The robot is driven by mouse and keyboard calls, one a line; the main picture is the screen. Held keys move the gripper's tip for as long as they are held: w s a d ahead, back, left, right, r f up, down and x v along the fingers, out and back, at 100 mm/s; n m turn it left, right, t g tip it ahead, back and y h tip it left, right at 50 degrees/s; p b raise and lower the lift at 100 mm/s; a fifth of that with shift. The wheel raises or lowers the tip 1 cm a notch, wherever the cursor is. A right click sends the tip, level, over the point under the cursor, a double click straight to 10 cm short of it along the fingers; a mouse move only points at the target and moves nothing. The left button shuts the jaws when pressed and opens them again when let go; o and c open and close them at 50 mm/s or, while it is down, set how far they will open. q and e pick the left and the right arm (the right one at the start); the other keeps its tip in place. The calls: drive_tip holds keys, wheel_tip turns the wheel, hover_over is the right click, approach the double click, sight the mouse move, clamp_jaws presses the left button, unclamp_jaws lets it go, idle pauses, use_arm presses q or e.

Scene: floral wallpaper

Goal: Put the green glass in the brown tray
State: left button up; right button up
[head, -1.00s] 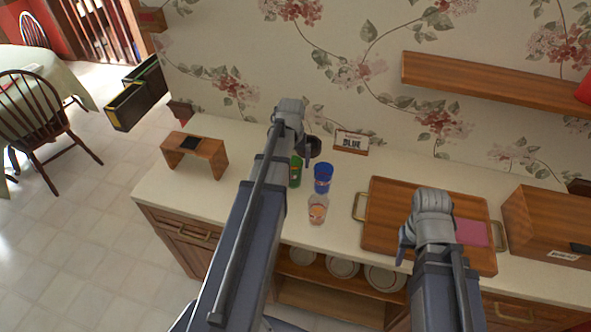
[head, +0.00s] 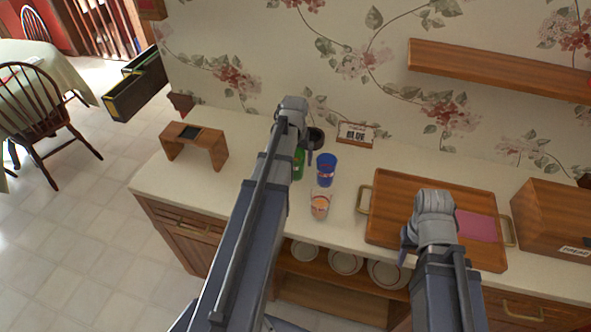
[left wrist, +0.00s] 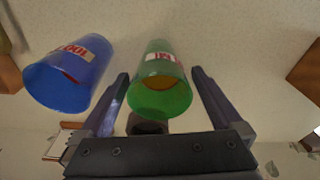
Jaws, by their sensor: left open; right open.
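The green glass (head: 299,164) stands on the counter, partly hidden behind my left arm in the head view. In the left wrist view the green glass (left wrist: 162,72), with a label and something orange showing inside, lies between the two spread fingers of my left gripper (left wrist: 160,88). The fingers are open and do not visibly press on it. In the head view my left gripper (head: 308,152) is beside the green glass. The brown tray (head: 386,207) lies on the counter to the right. My right gripper (head: 409,246) is over the tray's front left part, open and empty.
A blue glass (head: 326,170) stands right of the green glass, and a clear glass (head: 320,206) is in front of it. A pink item (head: 477,226) lies on the tray's right. A small sign (head: 355,135) stands behind. A wooden box (head: 552,222) is right of the tray.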

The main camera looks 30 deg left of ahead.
use_arm(q)
drive_tip(key=f+b, duration=0.2)
drive_tip(key=f, duration=0.1)
drive_tip(key=shift+w+a+f+b, duration=0.15)
drive_tip(key=shift+w+f+b, duration=0.15)
drive_tip(key=shift+f+b, duration=0.1)
drive_tip(key=shift+r, duration=0.1)
drive_tip(key=shift+c, duration=0.4)
clamp_jaws()
